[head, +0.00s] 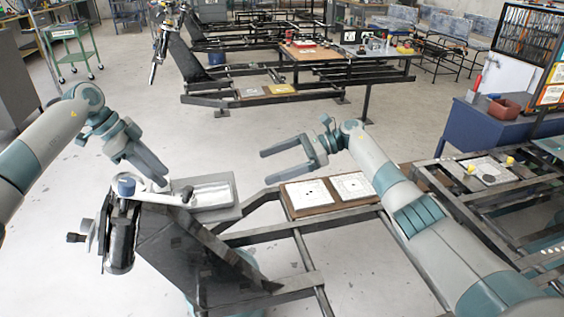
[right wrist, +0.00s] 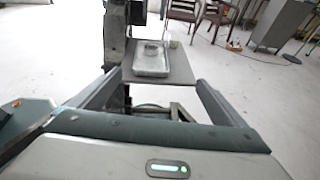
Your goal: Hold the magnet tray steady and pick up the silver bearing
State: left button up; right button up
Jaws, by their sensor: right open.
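The magnet tray (head: 222,192) is a shallow silver rectangular dish on a grey plate at the black frame's upper end. It also shows in the right wrist view (right wrist: 152,68). There, a small round silver piece, which looks like the bearing (right wrist: 151,49), lies at the tray's far end. My left gripper (head: 160,176) is at the tray's left side, fingers pointing down toward it; contact and finger gap are unclear. My right gripper (head: 283,162) is open and empty, to the right of the tray and apart from it. Its fingers also frame the tray in the right wrist view (right wrist: 155,90).
A black metal frame (head: 310,283) carries a wooden board with two white plates (head: 307,193). A blue-capped post (head: 126,187) stands left of the tray. A blue cabinet (head: 478,125) is at the right. Open floor lies beyond the tray.

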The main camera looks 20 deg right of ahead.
aim_at(228, 196)
jog(key=shift+s+d+r+n+g+h, duration=0.25)
jog(key=shift+d+n+g, duration=0.05)
jog(key=shift+d, duration=0.3)
jog(key=shift+s+d+r+n+g+h, duration=0.2)
jog(key=shift+d+n+g+h, duration=0.1)
jog(key=shift+d, duration=0.25)
jog(key=shift+a, duration=0.15)
jog(key=x, duration=1.7)
jog(key=shift+a+r, duration=0.1)
